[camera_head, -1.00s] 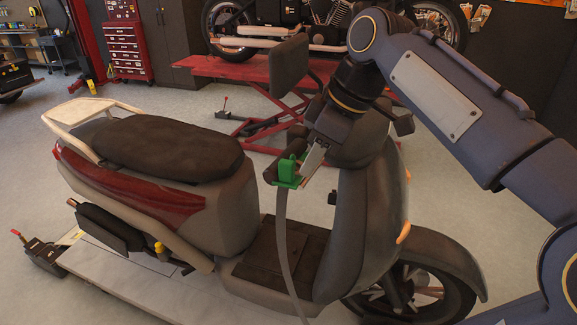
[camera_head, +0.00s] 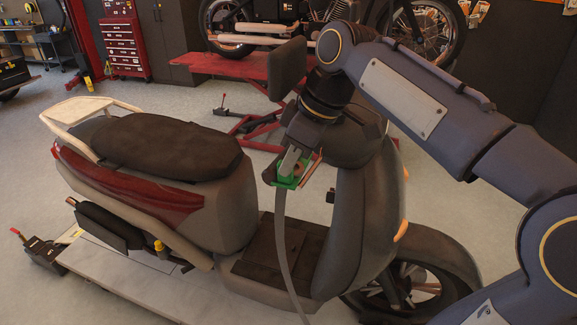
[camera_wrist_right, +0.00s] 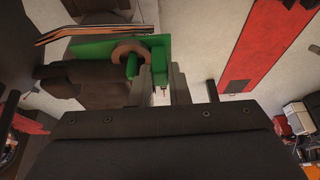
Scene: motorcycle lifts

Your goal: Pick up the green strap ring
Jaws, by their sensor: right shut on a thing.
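The green strap ring (camera_head: 285,183) is at the end of the scooter's handlebar, at the top of a grey strap (camera_head: 283,240) that hangs down past the footboard. In the right wrist view the ring shows as a green plate (camera_wrist_right: 97,49) with upright green parts around a brown round end. My right gripper (camera_head: 291,168) is at the ring from above and is shut on it. In the right wrist view, the right gripper's fingers (camera_wrist_right: 164,88) stand on either side of a green part. The fingers partly hide the ring in the head view. My left gripper is not in view.
The scooter's dark seat (camera_head: 155,149) is left of the ring, and its front shield (camera_head: 358,230) is just right. The scooter stands on a pale platform (camera_head: 130,290). Behind are a red lift (camera_head: 235,68) with a motorcycle and a red tool cabinet (camera_head: 124,47).

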